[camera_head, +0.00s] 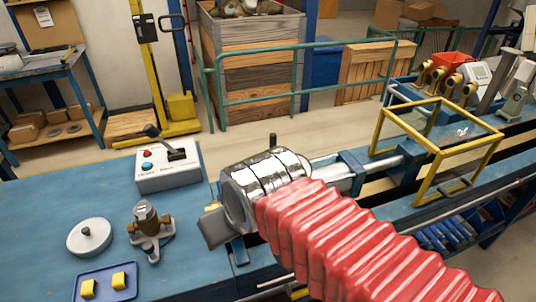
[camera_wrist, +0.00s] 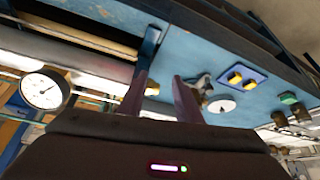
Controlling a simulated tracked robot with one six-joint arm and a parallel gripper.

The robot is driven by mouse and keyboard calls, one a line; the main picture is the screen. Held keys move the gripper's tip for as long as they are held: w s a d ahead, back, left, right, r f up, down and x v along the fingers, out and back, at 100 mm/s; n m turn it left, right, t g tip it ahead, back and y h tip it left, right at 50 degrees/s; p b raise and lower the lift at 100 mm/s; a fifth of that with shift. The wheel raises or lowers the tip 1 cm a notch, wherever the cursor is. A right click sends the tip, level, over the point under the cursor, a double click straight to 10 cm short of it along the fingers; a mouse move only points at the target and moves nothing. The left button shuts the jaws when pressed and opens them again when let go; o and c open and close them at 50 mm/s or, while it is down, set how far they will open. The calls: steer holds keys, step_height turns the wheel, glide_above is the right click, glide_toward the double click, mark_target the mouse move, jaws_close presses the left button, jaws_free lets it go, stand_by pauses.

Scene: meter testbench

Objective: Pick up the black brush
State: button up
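I cannot make out a black brush for sure in either view. My gripper shows in the wrist view (camera_wrist: 163,84) as two dark fingers. They stand apart with nothing between them, over the blue bench (camera_wrist: 190,55). In the head view a red ribbed sleeve with a silver end reaches in from the lower right over the bench; the fingertips are not clear there. The sleeve and silver end hide part of the bench and rail.
A grey control box (camera_head: 168,170) with a black lever stands on the bench. A brass fitting (camera_head: 150,230), a white disc (camera_head: 89,237) and a blue tray (camera_head: 104,284) with yellow pieces are at left. A yellow frame (camera_head: 437,150) stands over the rail. A dial gauge (camera_wrist: 44,90) shows in the wrist view.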

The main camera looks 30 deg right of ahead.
steer(key=shift+o, duration=0.5)
steer(key=shift+o, duration=0.5)
steer(key=shift+r, duration=0.1)
steer(key=w+d+r+m+g, duration=0.1)
steer(key=w+d+r+g, duration=0.1)
steer(key=w+d+r, duration=0.4)
steer(key=w+d+r+m+g, duration=0.1)
steer(key=w+d+r, duration=0.2)
steer(key=w+d, duration=0.35)
steer(key=w+d+m+g, duration=0.1)
steer(key=w+d, duration=0.2)
steer(key=d, duration=0.1)
steer(key=w+d+m, duration=0.1)
steer(key=w+d, duration=0.3)
steer(key=d, duration=0.1)
steer(key=w+d+g, duration=0.1)
steer(key=w+d, duration=0.2)
steer(key=d, duration=0.1)
steer(key=shift+w+d+f+m+g, duration=0.2)
steer(key=shift+w+f+m+g, duration=0.1)
steer(key=shift+w+f+m, duration=0.1)
steer(key=shift+f, duration=0.1)
